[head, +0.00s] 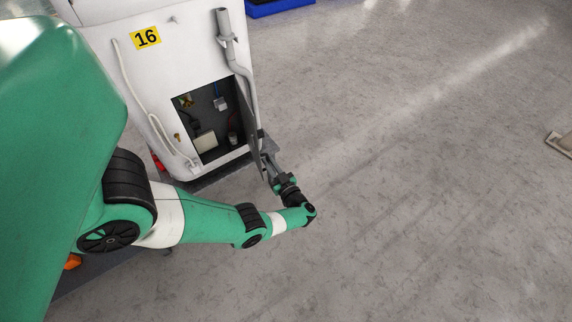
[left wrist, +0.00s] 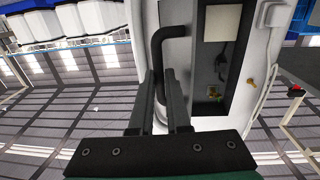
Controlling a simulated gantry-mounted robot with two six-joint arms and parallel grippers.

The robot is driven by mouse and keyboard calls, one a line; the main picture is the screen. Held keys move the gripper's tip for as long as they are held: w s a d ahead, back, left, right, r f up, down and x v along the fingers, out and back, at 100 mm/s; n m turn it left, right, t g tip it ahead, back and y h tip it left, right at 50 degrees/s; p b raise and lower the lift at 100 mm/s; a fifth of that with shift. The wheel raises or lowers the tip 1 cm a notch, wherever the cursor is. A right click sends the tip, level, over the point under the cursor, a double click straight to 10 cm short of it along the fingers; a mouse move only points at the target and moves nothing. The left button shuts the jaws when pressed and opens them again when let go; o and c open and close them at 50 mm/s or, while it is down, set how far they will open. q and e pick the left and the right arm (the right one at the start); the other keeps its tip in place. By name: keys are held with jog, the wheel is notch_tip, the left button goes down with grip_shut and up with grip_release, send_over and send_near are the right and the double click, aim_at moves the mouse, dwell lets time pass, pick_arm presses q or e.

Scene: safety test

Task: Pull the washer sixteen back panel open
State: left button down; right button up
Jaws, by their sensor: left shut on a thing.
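The white washer (head: 190,55) with a yellow 16 label (head: 146,38) stands at the top left of the head view, its back facing me. In the left wrist view the two dark fingers (left wrist: 162,75) point up beside the opening (left wrist: 215,75); the grip itself is hard to make out there. My right gripper is not in view.
A grey drain hose (head: 236,60) runs down the washer's back beside the panel. A white hose (head: 150,110) hangs at the left. A blue object (head: 280,6) lies at the top edge.

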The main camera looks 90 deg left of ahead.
pick_arm(q)
jog(key=c, duration=1.2)
grip_release()
jog(key=shift+s, duration=0.1)
jog(key=shift+o, duration=0.2)
jog(key=shift+a, duration=0.15)
jog(key=v, duration=1.1)
jog(key=shift+d+b, duration=0.3)
jog(key=shift+b, duration=0.05)
